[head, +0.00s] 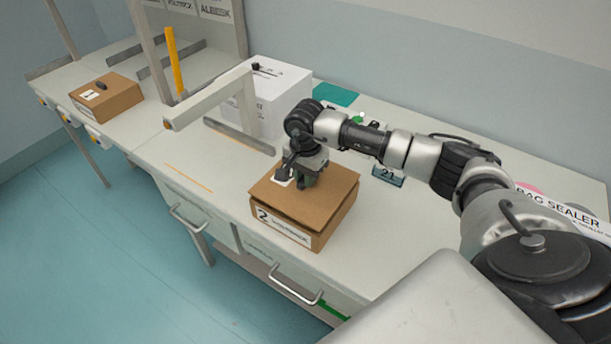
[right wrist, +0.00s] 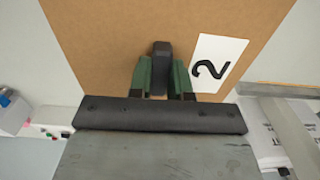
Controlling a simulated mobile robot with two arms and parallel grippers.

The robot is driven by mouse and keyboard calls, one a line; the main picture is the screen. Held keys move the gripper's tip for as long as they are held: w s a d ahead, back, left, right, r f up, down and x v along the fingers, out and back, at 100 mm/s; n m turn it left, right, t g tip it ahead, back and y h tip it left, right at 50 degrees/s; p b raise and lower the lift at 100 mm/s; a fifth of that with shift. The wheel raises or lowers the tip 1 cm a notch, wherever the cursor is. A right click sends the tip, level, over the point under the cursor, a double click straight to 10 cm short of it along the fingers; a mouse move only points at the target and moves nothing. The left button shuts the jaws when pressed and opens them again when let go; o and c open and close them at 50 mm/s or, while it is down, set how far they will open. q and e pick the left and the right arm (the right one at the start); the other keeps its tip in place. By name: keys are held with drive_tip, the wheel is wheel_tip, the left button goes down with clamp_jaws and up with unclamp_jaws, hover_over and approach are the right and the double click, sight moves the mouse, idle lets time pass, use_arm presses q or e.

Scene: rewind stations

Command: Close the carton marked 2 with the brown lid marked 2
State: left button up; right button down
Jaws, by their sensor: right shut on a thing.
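The carton marked 2 (head: 284,233) stands on the bench, its label on the front face. The brown lid marked 2 (head: 335,188) lies over its top; it looks slightly askew, and I cannot tell whether it is fully seated. The lid fills much of the right wrist view (right wrist: 110,40), with its white label 2 beside the fingers. My right gripper (right wrist: 160,80) is shut on the lid's dark knob (right wrist: 161,60). In the head view the right gripper (head: 305,178) is above the lid. My left gripper is not in view.
Another brown carton with a dark knob (head: 107,98) stands on the far left bench. A white box (head: 275,95) and a grey frame (head: 212,97) stand behind the carton. Bench space left of the carton is clear.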

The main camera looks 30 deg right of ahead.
idle(0.8)
drive_tip(key=shift+f+b, duration=1.15)
drive_tip(key=shift+b, duration=0.1)
drive_tip(key=c, duration=1)
unclamp_jaws()
wheel_tip(320, 180, up, 11)
drive_tip(key=shift+f+b, duration=0.1)
drive_tip(key=shift+b, duration=0.85)
